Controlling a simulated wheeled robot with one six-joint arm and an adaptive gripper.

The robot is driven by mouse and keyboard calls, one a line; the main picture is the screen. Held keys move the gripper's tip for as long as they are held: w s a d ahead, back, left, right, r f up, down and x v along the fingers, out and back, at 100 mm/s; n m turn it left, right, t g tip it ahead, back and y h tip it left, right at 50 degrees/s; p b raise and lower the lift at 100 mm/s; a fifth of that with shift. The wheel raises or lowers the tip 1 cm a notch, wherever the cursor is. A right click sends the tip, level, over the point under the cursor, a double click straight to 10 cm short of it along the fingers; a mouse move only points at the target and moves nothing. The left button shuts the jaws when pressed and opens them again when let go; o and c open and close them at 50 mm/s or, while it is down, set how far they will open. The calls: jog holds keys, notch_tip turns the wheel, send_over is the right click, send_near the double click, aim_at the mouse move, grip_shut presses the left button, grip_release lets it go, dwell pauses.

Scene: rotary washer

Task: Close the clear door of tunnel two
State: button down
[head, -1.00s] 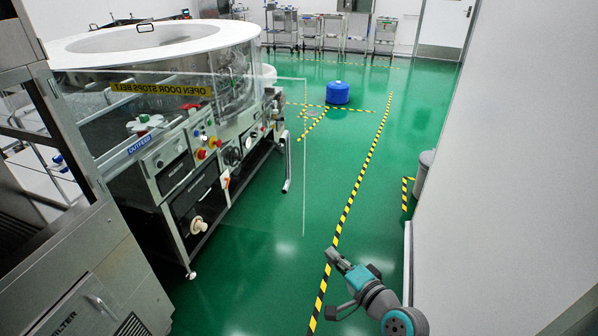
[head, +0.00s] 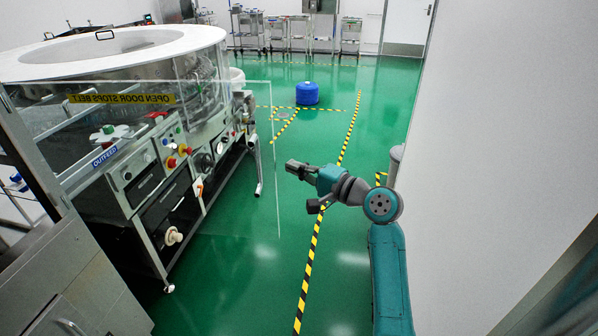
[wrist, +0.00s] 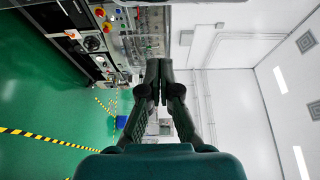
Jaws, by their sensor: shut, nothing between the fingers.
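The clear door (head: 262,200) is a large transparent panel with a yellow strip reading "OPEN DOOR STOPS BELT" (head: 120,98). It stands swung out across the front of the washer, with its free upright edge over the green floor. My gripper (head: 290,165) is just right of that edge in the head view, pointing left; it looks apart from the panel, though depth is hard to judge. In the wrist view my gripper (wrist: 154,75) is shut and empty. The clear panel cannot be made out in the wrist view.
The washer's control front (head: 165,190) with knobs and buttons stands behind the panel. A steel cabinet (head: 70,285) is at lower left. A white wall (head: 490,150) bounds the right. Green floor is open ahead, with a blue drum (head: 307,93) farther off.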

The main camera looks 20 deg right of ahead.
jog(key=x, duration=0.7)
jog(key=shift+s+a, duration=0.6)
jog(key=shift+s, duration=0.3)
jog(key=shift+s+a, duration=0.6)
jog(key=shift+s, duration=0.25)
